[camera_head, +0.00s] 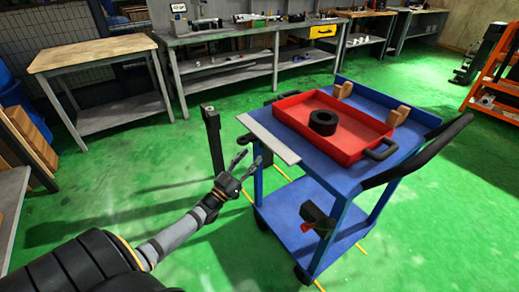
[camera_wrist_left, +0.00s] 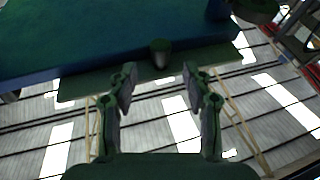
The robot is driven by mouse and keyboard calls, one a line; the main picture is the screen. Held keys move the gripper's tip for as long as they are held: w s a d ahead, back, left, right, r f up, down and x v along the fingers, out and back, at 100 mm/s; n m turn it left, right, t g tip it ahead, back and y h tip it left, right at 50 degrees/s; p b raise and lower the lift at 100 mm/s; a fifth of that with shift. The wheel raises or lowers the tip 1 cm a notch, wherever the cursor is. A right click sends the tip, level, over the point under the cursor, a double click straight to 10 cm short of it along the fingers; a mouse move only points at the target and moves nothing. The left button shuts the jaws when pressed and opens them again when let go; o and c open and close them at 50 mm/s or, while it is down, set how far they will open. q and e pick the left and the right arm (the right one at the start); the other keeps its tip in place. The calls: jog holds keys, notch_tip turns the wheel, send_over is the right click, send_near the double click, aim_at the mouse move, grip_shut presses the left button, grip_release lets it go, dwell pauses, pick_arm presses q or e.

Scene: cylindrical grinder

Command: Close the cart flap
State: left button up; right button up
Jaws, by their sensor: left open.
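The cart (camera_head: 300,180) is blue, with a flat top and a lower shelf. Its flap (camera_head: 268,138) is a pale grey plate sticking out from the left edge of the top, roughly level with it. My left gripper (camera_head: 246,162) is open and empty, just left of and below the flap's outer edge. In the left wrist view, the open fingers (camera_wrist_left: 160,72) point up towards the dark underside of the flap (camera_wrist_left: 95,82), with a short round stub (camera_wrist_left: 160,52) between and beyond them. I cannot tell whether they touch the flap. My right gripper is not in view.
A red tray (camera_head: 365,148) with a black ring (camera_head: 323,122) and wooden blocks (camera_head: 396,115) sit on the cart. A black-and-red tool (camera_head: 318,215) is at the cart's lower front. A dark post (camera_head: 213,140) stands left of the cart. Green floor is open at lower right.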

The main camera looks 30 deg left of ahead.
aim_at(260, 145)
pick_arm(q)
jog(key=b+x, duration=0.1)
jog(key=x, duration=0.4)
jog(key=shift+f, duration=0.1)
jog(key=shift+w+r, duration=0.3)
jog(key=shift+w, duration=0.25)
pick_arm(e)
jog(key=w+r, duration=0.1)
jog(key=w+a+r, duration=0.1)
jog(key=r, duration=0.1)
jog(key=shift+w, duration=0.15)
pick_arm(q)
grip_shut()
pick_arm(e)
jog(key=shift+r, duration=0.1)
